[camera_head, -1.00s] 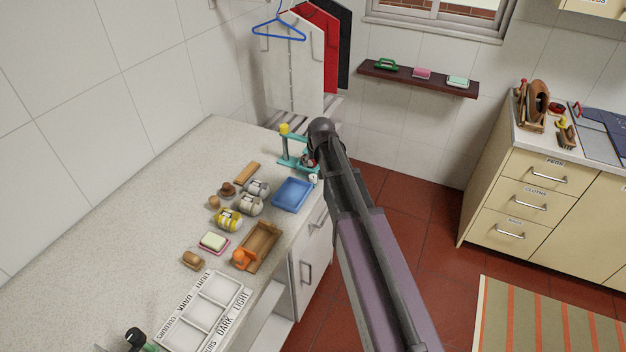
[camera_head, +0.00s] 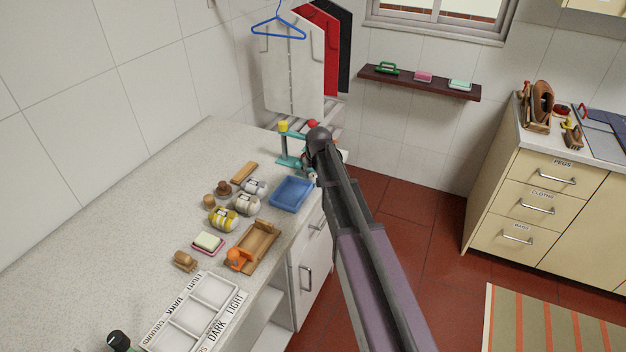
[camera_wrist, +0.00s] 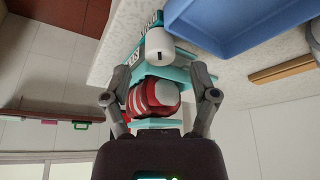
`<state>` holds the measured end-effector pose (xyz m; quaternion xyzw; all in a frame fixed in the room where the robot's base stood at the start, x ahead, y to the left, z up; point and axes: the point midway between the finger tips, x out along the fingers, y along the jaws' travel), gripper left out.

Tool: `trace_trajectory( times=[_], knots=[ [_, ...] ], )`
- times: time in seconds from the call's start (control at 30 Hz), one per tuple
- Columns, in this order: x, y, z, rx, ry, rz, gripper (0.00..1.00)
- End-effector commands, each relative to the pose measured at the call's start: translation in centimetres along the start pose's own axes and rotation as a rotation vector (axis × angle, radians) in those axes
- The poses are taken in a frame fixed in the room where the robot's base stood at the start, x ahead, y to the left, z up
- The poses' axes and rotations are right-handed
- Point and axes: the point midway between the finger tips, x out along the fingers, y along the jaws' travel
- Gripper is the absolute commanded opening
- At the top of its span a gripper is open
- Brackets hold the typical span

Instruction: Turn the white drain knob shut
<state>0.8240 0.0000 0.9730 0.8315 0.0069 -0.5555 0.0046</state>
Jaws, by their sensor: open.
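The white knob (camera_wrist: 160,46), with a small dark mark on its face, sits on the teal fixture (camera_head: 291,150) at the counter's far end. In the wrist view the knob is just beyond my gripper (camera_wrist: 161,72). The fingers are apart, one either side of a red-and-white striped roll (camera_wrist: 153,98) in front of the teal fixture (camera_wrist: 132,66). I cannot tell whether the fingers touch the roll. In the head view my arm hides most of the gripper and the knob.
A blue tray (camera_head: 291,194) lies close to the fixture and shows in the wrist view (camera_wrist: 222,22). Several rolled cloths (camera_head: 223,218), a wooden tray (camera_head: 256,247) and a white sorter (camera_head: 196,312) occupy the counter. Its wall side is clear.

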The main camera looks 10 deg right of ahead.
Motion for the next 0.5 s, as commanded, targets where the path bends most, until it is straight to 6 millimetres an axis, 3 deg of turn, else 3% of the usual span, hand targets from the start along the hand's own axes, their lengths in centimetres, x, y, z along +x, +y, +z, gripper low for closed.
trace_trajectory(
  times=[0.2, 0.5],
  knots=[
    [1.9, 0.0, 0.1, 0.0, 0.0, 0.0, 0.76],
    [2.6, 0.0, 0.0, 0.0, 0.0, 0.0, 0.76]
  ],
)
